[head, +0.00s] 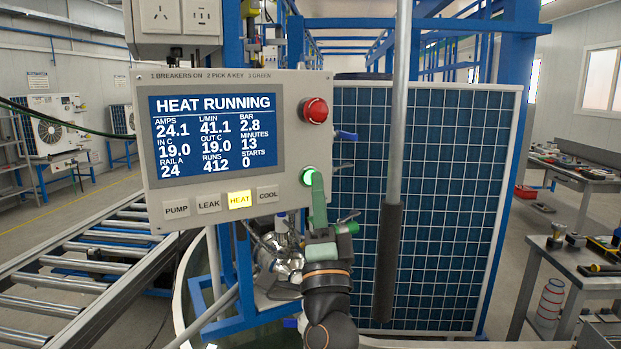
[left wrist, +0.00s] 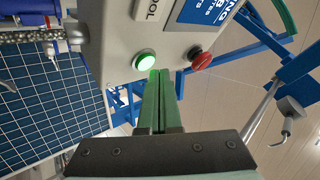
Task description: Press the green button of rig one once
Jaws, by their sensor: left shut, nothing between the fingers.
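The grey control panel of the rig (head: 215,84) faces me, with a screen (head: 215,135) reading "HEAT RUNNING" and "STARTS 0". Its green button (head: 306,177) is lit, at the panel's right edge below the red mushroom button (head: 315,110). The lit green button also shows in the left wrist view (left wrist: 145,61). My left gripper (head: 317,178) is shut and empty, its green fingers pointing up with tips right at the button. In the left wrist view the fingertips (left wrist: 159,73) overlap the button's edge; I cannot tell whether they touch it. My right gripper is not in view.
The HEAT key (head: 240,200) is lit yellow; PUMP, LEAK and COOL are unlit. A grey pole with a dark sleeve (head: 387,262) stands right of my gripper, before a blue gridded panel (head: 450,200). A roller conveyor (head: 85,265) lies left, tool benches right.

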